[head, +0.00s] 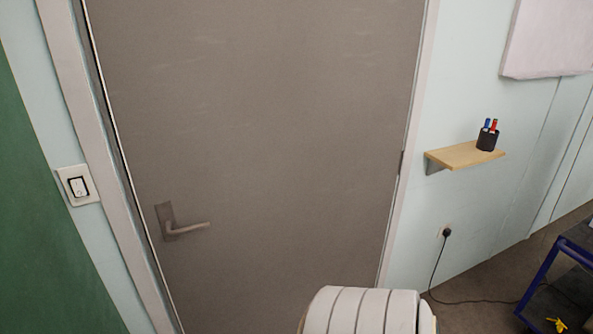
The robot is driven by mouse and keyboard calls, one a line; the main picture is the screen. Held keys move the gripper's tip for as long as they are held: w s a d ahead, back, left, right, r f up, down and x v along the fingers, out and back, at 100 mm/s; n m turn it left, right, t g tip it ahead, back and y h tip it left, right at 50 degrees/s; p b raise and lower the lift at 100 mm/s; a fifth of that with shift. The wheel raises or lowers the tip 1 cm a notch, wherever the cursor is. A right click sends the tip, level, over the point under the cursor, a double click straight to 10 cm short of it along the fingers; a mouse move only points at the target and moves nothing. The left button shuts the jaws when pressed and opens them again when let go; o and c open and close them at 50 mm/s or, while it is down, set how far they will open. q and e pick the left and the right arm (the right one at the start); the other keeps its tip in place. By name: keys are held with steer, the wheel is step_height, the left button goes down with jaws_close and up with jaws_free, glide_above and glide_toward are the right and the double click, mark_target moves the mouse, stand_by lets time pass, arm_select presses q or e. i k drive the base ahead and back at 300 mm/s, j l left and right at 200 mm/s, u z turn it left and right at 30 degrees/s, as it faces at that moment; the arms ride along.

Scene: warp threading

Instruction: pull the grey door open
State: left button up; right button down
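The grey door (270,130) fills the middle of the head view and stands in its white frame (72,100). It looks closed, or very nearly so; a thin light line runs down its left edge. Its lever handle (188,228) is at the lower left of the door and points right, about level. A hinge shows on the right edge. A white, ribbed rounded part, probably of my own arm, shows at the bottom right of centre. Neither gripper is in view, and nothing touches the handle.
A light switch (78,186) and a green panel (40,220) are left of the door. On the right wall are a wooden shelf (460,155) with a pen cup (487,140), and a plug (446,233) with a cable trailing on the floor. A blue-framed cart (545,285) stands at the right edge.

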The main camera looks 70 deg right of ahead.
mark_target(279, 125)
steer(key=z, duration=2.25)
